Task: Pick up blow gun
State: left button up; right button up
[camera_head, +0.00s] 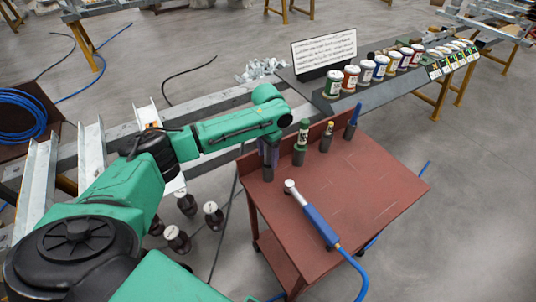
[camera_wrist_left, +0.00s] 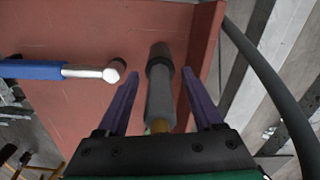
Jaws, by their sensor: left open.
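In the left wrist view the open purple fingers of my left gripper (camera_wrist_left: 160,76) stand on either side of a grey cylindrical tool (camera_wrist_left: 160,100), with a gap on each side. A dark collar and a yellow end show on that tool. A blue-handled tool with a round silver head (camera_head: 318,224) and a blue hose lies on the cart; it also shows in the left wrist view (camera_wrist_left: 35,70). I cannot tell for certain which is the blow gun. My right gripper is out of view.
Along the cart's raised back edge stand a green tool (camera_head: 301,136), an orange-topped tool (camera_head: 327,137) and a blue tool (camera_head: 353,120). A grey bench (camera_head: 312,98) behind holds several jars and a white sign (camera_head: 325,50). The cart's right part is clear.

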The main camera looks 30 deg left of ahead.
pick_arm(q)
jog(key=shift+w, duration=0.1)
grip_shut()
